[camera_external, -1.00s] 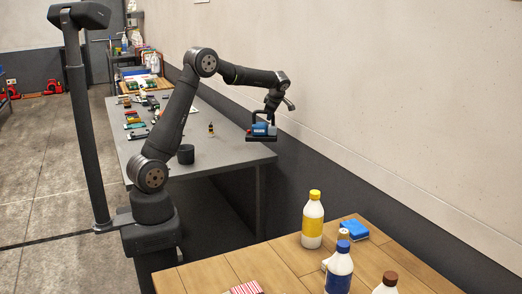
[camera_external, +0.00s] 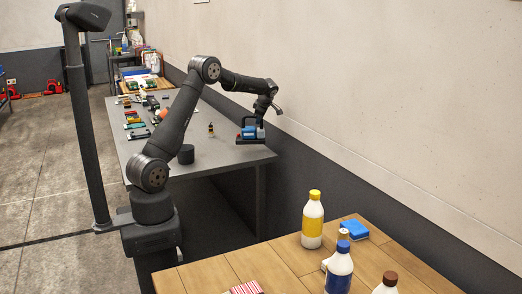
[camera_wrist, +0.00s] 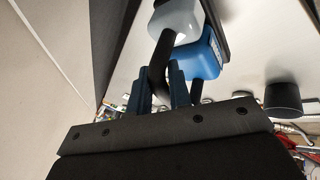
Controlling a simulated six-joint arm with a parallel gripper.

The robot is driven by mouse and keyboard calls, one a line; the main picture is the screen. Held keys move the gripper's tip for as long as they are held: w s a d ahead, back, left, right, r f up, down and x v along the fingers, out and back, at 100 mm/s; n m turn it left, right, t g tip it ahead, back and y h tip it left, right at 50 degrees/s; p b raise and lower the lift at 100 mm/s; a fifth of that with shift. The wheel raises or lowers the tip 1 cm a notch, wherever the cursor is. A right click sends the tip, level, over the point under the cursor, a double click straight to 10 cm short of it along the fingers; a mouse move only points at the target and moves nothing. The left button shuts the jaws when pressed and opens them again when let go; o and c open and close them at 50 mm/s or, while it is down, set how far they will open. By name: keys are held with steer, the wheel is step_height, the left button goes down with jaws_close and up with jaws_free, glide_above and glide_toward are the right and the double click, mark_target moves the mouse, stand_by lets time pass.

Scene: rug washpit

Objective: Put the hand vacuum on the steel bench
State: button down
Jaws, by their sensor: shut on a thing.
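The hand vacuum (camera_external: 250,132), blue with a black handle and dark lower part, is at the near right end of the grey steel bench (camera_external: 218,160). My gripper (camera_external: 259,112) is shut on its dark handle from above. In the wrist view, the fingers (camera_wrist: 162,90) close around the handle, with the vacuum's blue body (camera_wrist: 196,56) and a pale grey part beside it. I cannot tell whether its underside touches the bench or hangs just over it.
A black cup (camera_external: 186,154) and a small yellow-and-dark bottle (camera_external: 211,130) stand on the bench to the left. Several tools lie farther back. The wall is close on the right. A wooden table (camera_external: 220,268) with bottles and a blue sponge (camera_external: 354,230) is in front.

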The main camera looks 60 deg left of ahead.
mark_target(258, 128)
steer(key=shift+a+f, duration=0.35)
steer(key=shift+a, duration=0.35)
steer(key=shift+f, duration=2)
steer(key=c, duration=1.3)
jaws_free()
steer(key=v, duration=1.2)
steer(key=shift+f, duration=0.1)
